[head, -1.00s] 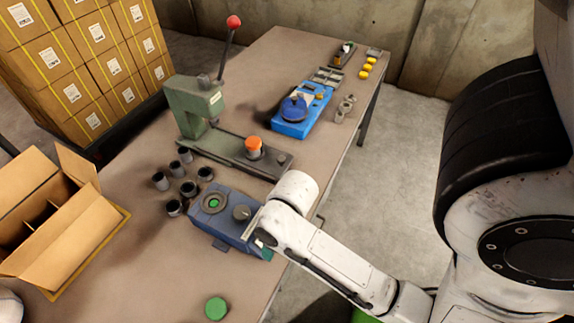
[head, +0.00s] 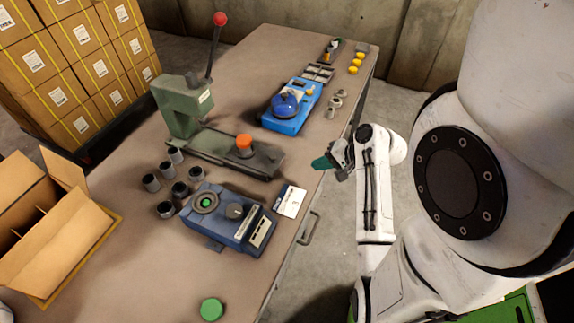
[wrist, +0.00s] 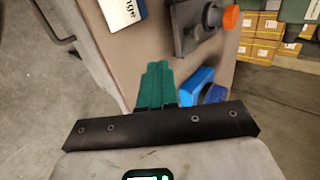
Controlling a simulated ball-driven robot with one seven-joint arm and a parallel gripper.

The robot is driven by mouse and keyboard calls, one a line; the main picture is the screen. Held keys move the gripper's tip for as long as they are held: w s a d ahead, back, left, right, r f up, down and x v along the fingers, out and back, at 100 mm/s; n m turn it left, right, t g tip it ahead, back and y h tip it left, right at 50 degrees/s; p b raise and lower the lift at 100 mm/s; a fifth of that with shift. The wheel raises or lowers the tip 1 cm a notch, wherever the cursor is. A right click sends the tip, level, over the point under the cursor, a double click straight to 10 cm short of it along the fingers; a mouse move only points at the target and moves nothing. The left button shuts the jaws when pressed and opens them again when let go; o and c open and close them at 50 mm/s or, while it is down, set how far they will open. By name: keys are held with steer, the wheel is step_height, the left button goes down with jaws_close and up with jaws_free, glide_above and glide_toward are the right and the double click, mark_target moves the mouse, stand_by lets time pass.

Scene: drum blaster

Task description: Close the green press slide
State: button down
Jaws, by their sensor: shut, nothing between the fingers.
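The green press (head: 184,105) stands on the table in the head view, with a raised lever ending in a red knob. Its slide (head: 225,150) is a long flat base reaching right toward the table's edge, with an orange cap (head: 244,146) standing on it. The slide end and orange cap (wrist: 231,18) also show at the top of the wrist view. My gripper (head: 322,163) is shut and empty, just off the table's right edge, right of the slide and apart from it. Its green fingers (wrist: 155,82) are together in the wrist view.
A blue device (head: 292,106) stands behind the slide, and a blue box with a dial (head: 230,217) in front. A white card (head: 290,201) lies near the edge. Several dark cups (head: 180,190) stand left. A drawer handle (head: 309,228) sticks out below the edge.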

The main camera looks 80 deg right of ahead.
mark_target(248, 148)
steer(key=x, duration=0.9)
steer(key=shift+w+f, duration=0.15)
steer(key=shift+w, duration=0.1)
steer(key=shift+w+d+r+p, duration=0.15)
steer(key=shift+w+p, duration=0.2)
steer(key=shift+w, duration=0.2)
steer(key=shift+w+d+r+p, duration=0.15)
steer(key=shift+w+p, duration=0.15)
steer(key=shift+w, duration=0.25)
steer(key=shift+w+d+f, duration=0.2)
steer(key=shift+w, duration=0.5)
steer(key=w+d, duration=0.1)
steer(key=w, duration=0.4)
steer(key=w+d+b, duration=0.1)
steer(key=w, duration=0.3)
steer(key=w+d, duration=0.1)
steer(key=w, duration=0.4)
steer(key=shift+w+d+b, duration=0.25)
steer(key=shift+w+b, duration=0.05)
steer(key=shift+w, duration=0.35)
steer(key=shift+r, duration=0.1)
